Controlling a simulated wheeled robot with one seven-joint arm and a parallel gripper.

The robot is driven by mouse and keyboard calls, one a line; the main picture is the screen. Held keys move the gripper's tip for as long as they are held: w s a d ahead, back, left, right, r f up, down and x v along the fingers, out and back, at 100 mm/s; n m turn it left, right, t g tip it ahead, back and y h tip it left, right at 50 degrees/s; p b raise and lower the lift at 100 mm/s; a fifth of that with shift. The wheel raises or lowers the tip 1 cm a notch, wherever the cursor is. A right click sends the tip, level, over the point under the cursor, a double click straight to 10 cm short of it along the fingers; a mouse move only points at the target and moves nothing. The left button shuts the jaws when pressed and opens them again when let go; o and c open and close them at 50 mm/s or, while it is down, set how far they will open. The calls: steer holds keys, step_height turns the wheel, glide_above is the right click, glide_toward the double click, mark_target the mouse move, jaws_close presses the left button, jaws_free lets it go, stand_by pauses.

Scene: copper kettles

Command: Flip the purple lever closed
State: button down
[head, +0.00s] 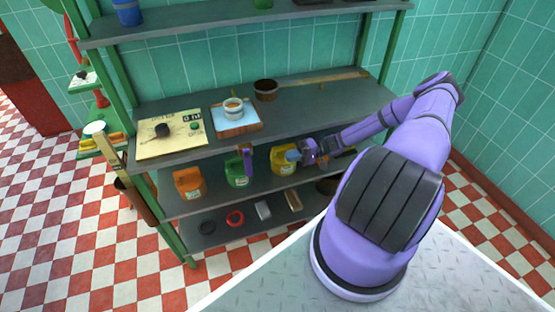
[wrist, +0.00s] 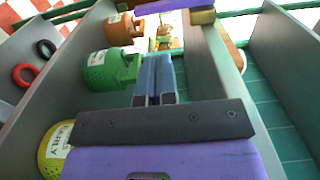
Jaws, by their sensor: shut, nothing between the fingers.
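The purple lever (head: 247,161) is at the front edge of the shelf that bears the panel, below the blue board. In the head view it hangs downward in front of the green jug. In the wrist view the purple lever (wrist: 165,6) lies across the top edge, partly cut off, beside a small yellowish block (wrist: 203,17). My gripper (head: 291,155) is right of the lever, in front of the yellow jug and apart from the lever. In the wrist view my gripper (wrist: 155,62) has its blue fingers together, with nothing between them, pointing toward the lever.
An orange jug (head: 188,183), a green jug (head: 236,174) and a yellow jug (head: 284,158) stand on the shelf below.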

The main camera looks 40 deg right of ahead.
glide_toward(248, 163)
steer(key=w+a+f, duration=0.2)
steer(key=a+f, duration=0.1)
steer(key=a, duration=0.2)
steer(key=shift+w+a, duration=0.3)
